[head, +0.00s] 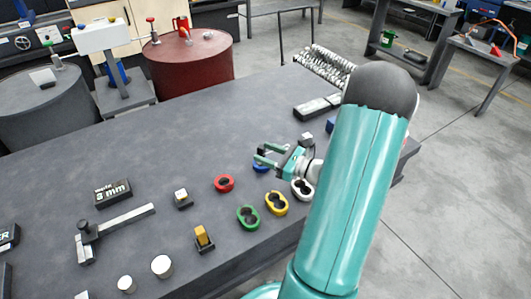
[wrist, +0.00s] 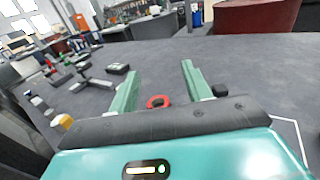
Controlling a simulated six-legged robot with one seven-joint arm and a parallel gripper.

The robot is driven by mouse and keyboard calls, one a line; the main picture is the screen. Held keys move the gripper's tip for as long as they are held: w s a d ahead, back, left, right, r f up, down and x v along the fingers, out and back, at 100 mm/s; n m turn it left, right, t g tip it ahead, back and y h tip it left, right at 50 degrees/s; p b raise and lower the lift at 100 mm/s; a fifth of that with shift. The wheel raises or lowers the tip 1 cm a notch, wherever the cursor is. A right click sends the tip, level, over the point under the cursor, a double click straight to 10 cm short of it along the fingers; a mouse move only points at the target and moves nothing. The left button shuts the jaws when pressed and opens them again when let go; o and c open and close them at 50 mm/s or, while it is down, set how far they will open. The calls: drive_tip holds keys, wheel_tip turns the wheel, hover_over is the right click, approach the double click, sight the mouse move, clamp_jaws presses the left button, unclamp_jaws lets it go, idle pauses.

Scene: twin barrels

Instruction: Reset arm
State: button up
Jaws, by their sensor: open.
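My gripper (head: 268,155) is open and empty above the right part of the dark grey table (head: 190,120) in the head view. In the wrist view its two teal fingers (wrist: 158,83) stand apart. A red ring-shaped piece (wrist: 158,101) shows between and beyond them on the table. My teal arm rises at the right of the head view and hides part of the table's right edge.
Red (head: 224,184), green (head: 248,217), yellow (head: 276,203) and white (head: 302,189) pieces lie near the front edge. A caliper-like tool (head: 118,226) and a 3 mm block (head: 113,193) lie left. A red barrel (head: 190,65) and a grey barrel (head: 50,108) stand behind. The table's middle is clear.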

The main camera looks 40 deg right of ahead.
drive_tip(key=s+a+r+n+g+y, duration=0.15)
drive_tip(key=a+r+n+g, duration=0.25)
drive_tip(key=a+n+g, duration=0.55)
drive_tip(key=a+r+n+g+y, duration=0.3)
drive_tip(key=a+n, duration=0.3)
drive_tip(key=a, duration=0.8)
drive_tip(key=s+a+r+n+h, duration=0.6)
drive_tip(key=s+r+n+h, duration=0.4)
drive_tip(key=n, duration=0.7)
drive_tip(key=shift+s+a+t, duration=0.15)
drive_tip(key=shift+s+t, duration=0.25)
drive_tip(key=shift+t, duration=0.05)
drive_tip(key=shift+c, duration=1.4)
drive_tip(key=shift+d, duration=0.2)
